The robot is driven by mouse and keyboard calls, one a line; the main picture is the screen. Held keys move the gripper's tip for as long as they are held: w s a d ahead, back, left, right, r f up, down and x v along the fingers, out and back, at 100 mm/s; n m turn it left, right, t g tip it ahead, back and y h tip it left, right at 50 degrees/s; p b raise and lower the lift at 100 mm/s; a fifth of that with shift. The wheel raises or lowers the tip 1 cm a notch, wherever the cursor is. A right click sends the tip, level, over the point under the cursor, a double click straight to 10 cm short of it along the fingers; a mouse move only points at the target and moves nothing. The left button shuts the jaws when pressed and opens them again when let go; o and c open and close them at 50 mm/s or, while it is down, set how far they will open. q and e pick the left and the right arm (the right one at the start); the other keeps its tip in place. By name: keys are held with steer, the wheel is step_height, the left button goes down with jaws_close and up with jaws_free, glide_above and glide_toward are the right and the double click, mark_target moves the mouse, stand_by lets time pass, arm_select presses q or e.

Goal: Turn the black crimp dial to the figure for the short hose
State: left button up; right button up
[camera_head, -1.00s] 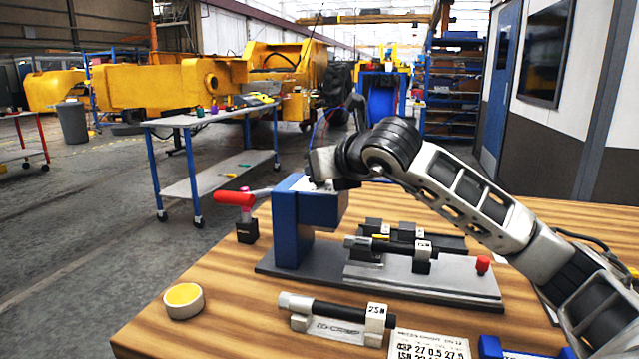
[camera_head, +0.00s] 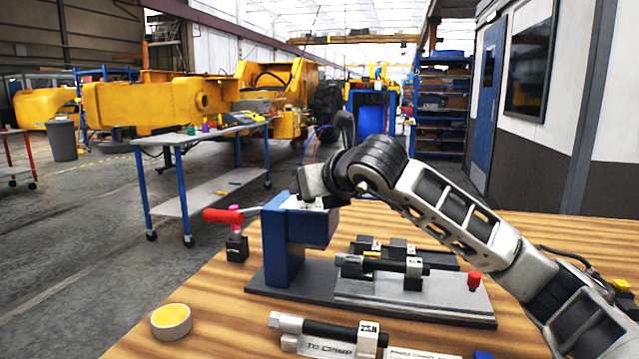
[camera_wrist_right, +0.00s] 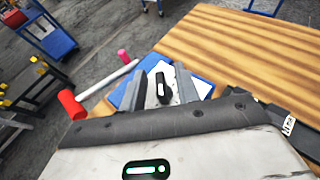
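The black crimp dial (camera_wrist_right: 163,88), with a white mark, sits on a white face on top of the blue press (camera_wrist_right: 203,88). In the wrist view my right gripper (camera_wrist_right: 160,84) is open, one finger on each side of the dial, with gaps visible. In the head view the right gripper is over the top of the blue press (camera_head: 283,245), its fingers and the dial largely hidden. A black hose (camera_head: 330,331) with a silver end and a white tag lies on the "TO CRIMP" holder (camera_head: 326,348). Another black hose (camera_head: 385,264) rests on the grey plate. The dial's figures are unreadable.
A red-handled lever (camera_head: 224,215) sticks out left of the press. A red knob (camera_head: 474,281) stands on the plate. A white card (camera_head: 412,353) is cut off at the bottom.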

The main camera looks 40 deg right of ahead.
steer(key=b+v, duration=0.2)
steer(key=v, duration=1.3)
steer(key=shift+s, duration=0.35)
